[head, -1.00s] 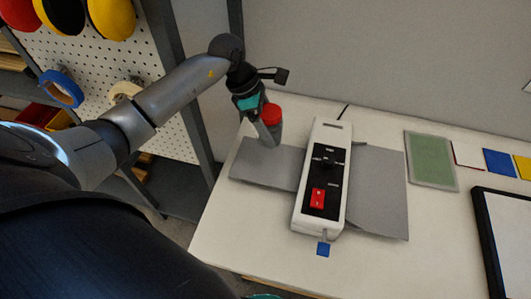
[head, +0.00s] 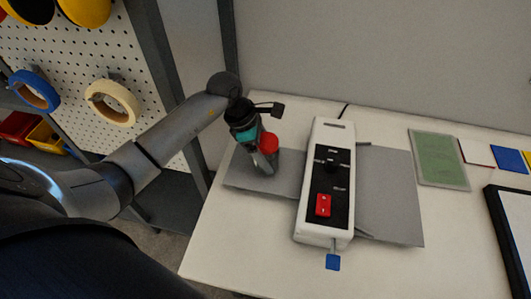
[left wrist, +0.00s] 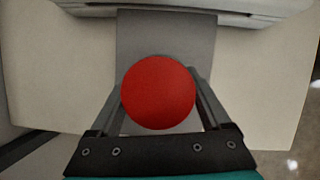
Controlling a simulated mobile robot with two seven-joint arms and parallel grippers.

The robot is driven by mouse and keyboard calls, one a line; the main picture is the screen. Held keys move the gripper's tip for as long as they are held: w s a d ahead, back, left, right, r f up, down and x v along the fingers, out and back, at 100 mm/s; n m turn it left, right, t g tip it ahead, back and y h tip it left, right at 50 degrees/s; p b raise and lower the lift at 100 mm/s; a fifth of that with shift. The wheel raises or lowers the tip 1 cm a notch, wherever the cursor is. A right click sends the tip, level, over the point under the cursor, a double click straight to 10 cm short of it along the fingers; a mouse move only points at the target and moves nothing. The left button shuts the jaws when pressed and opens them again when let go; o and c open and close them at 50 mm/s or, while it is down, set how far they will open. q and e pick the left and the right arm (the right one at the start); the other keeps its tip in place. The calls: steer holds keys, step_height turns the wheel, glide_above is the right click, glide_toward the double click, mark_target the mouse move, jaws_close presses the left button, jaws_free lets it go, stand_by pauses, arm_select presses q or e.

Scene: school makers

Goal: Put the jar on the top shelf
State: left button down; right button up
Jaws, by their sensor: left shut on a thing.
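The jar has a round red lid (head: 269,143) and stands out left of the middle in the head view. In the left wrist view its lid (left wrist: 158,92) fills the middle and hides most of the jar's body. My left gripper (head: 266,160) is shut on the jar, with a finger on either side of it. The jar appears over the left part of a grey plate (head: 246,180); whether it touches the plate I cannot tell. My right gripper is not in view. I cannot make out a top shelf for certain.
A white machine (head: 313,215) with a red switch stands on the white table (head: 230,245), right of the jar. A green mat (head: 440,160) lies further right. At left are a grey rack post (head: 160,70) and a pegboard (head: 115,50) holding tape rolls. The table's front left is clear.

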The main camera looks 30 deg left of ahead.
arm_select(q)
steer(key=shift+c, duration=1.4)
jaws_free()
steer(key=shift+f, duration=0.1)
steer(key=shift+o, duration=1.4)
